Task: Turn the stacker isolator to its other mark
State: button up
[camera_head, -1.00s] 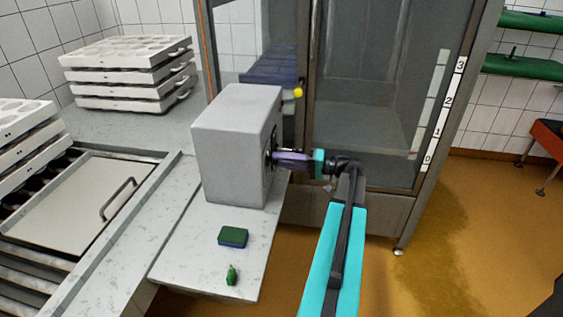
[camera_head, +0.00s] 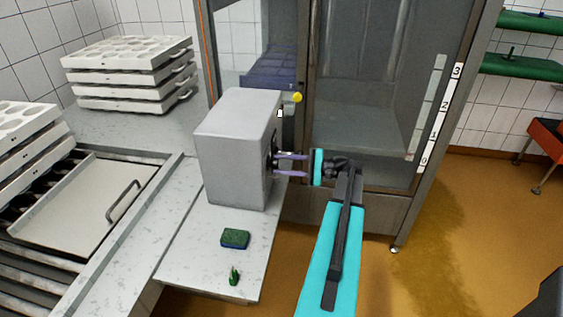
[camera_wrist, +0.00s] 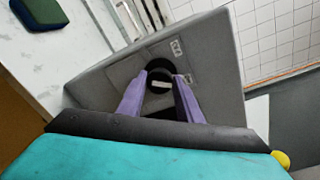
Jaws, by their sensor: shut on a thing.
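The stacker isolator is a black round knob (camera_wrist: 160,86) with a white bar, on the face of a grey box (camera_wrist: 110,82). Two small pale labels (camera_wrist: 176,47) sit beside the knob on that face. The box (camera_head: 235,150) stands on a marble-look worktop. My gripper (camera_wrist: 161,80) has its purple fingers on either side of the knob and is shut on it. In the head view my gripper (camera_head: 276,164) reaches the box's right face from the right. The fingers partly hide the knob.
A green and blue sponge (camera_head: 235,238) and a small green object (camera_head: 234,275) lie on the worktop in front of the box. A glass-fronted cabinet (camera_head: 360,110) stands behind. A yellow ball (camera_head: 297,97) shows beside the box. Stacked white mould trays (camera_head: 125,75) stand at left.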

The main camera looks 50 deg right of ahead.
jog(key=shift+f+m+p, duration=0.15)
jog(key=shift+m+p, duration=0.55)
jog(key=shift+m, duration=0.4)
jog(key=o, duration=1)
jog(key=shift+s, duration=0.1)
jog(key=shift+o, duration=0.2)
jog(key=shift+d, duration=0.1)
jog(key=b+v, duration=0.3)
jog(key=v, duration=1)
jog(key=shift+s+d+b, duration=0.2)
jog(key=shift+s+b, duration=0.05)
jog(key=shift+b, duration=0.05)
